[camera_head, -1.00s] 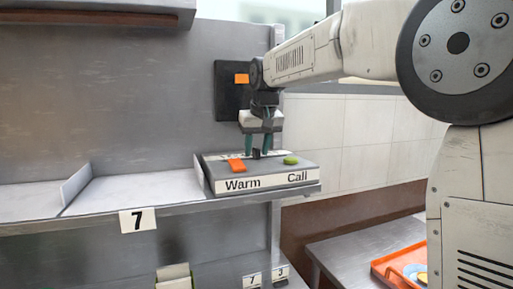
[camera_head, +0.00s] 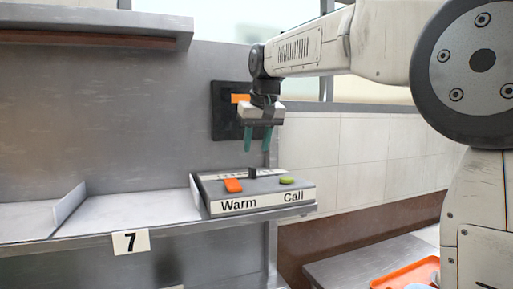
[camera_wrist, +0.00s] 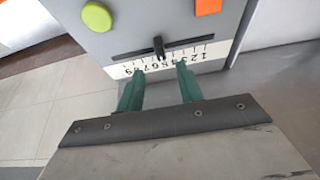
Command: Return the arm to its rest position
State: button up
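My gripper (camera_head: 258,139) hangs pointing down above the control box (camera_head: 262,204), clear of it. Its two green fingers are apart with nothing between them; they also show in the wrist view (camera_wrist: 157,92). The box is grey with the labels "Warm" and "Call". It has an orange switch (camera_head: 233,185), a green button (camera_head: 287,180) and a black slider knob (camera_head: 253,173). In the wrist view the slider knob (camera_wrist: 158,46) stands in a slot beside a numbered scale, past the fingertips.
The box sits at the right end of a metal shelf (camera_head: 130,212) with a "7" tag (camera_head: 131,242). A black panel with an orange patch (camera_head: 225,122) is on the wall behind my gripper. An orange tray (camera_head: 405,274) lies on a lower table at right.

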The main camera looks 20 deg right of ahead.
jog(key=shift+s, duration=0.1)
jog(key=s+f+g, duration=0.1)
jog(key=s+f, duration=0.7)
jog(key=s, duration=0.4)
jog(key=s+f+g, duration=0.1)
jog(key=s+f, duration=0.7)
jog(key=s, duration=0.5)
jog(key=s+d+f+g, duration=0.1)
jog(key=s+f, duration=0.7)
jog(key=s, duration=0.4)
jog(key=shift+s+f, duration=0.15)
jog(key=shift+s, duration=0.05)
dwell(1.1)
